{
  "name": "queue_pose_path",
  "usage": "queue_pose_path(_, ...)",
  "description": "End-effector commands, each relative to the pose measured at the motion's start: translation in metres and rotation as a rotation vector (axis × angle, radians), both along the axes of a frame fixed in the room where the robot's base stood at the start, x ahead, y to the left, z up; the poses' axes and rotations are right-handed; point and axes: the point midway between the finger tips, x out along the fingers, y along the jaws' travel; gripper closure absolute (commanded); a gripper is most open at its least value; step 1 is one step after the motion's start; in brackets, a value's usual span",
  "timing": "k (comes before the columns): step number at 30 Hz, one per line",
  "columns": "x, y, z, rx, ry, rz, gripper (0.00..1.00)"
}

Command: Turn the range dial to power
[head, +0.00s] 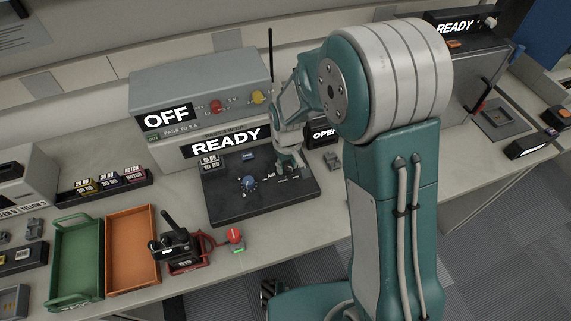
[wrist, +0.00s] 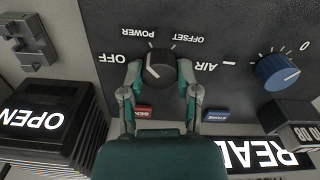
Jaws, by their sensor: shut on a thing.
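The range dial (wrist: 160,68) is a black knob on a dark panel (wrist: 215,60), ringed by the labels OFF, POWER, OFFSET and AIR, which read upside down in the wrist view. My gripper (wrist: 160,74) is shut on this dial, with one finger on each side. Its pointer seems to face the POWER side, but the exact setting is hard to tell. In the head view my gripper (head: 288,163) is down at the right part of the panel (head: 235,208), and it hides the dial.
A blue dial (wrist: 277,72) sits on the same panel. Red and blue buttons lie near my fingers. A READY display (head: 226,142) stands behind the panel, and an OPEN display (wrist: 37,119) beside it. Green (head: 60,286) and orange (head: 112,286) trays stand at left.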

Motion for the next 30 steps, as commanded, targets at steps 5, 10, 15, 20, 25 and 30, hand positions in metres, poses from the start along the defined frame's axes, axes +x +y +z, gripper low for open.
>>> queue_pose_path(5, -0.0017, -0.0022, -0.0009, -0.005, 0.005, -0.109, 1.0)
queue_pose_path(10, -0.0019, -0.0018, -0.001, -0.005, 0.005, -0.179, 1.0)
queue_pose_path(15, -0.0022, -0.0014, -0.001, -0.005, 0.006, -0.215, 1.0)
queue_pose_path(20, -0.0024, -0.001, -0.001, -0.005, 0.006, -0.228, 1.0)
queue_pose_path(25, -0.0026, -0.0006, -0.0011, -0.006, 0.007, -0.228, 1.0)
queue_pose_path(30, -0.0029, -0.0003, -0.0011, -0.006, 0.007, -0.227, 0.49)
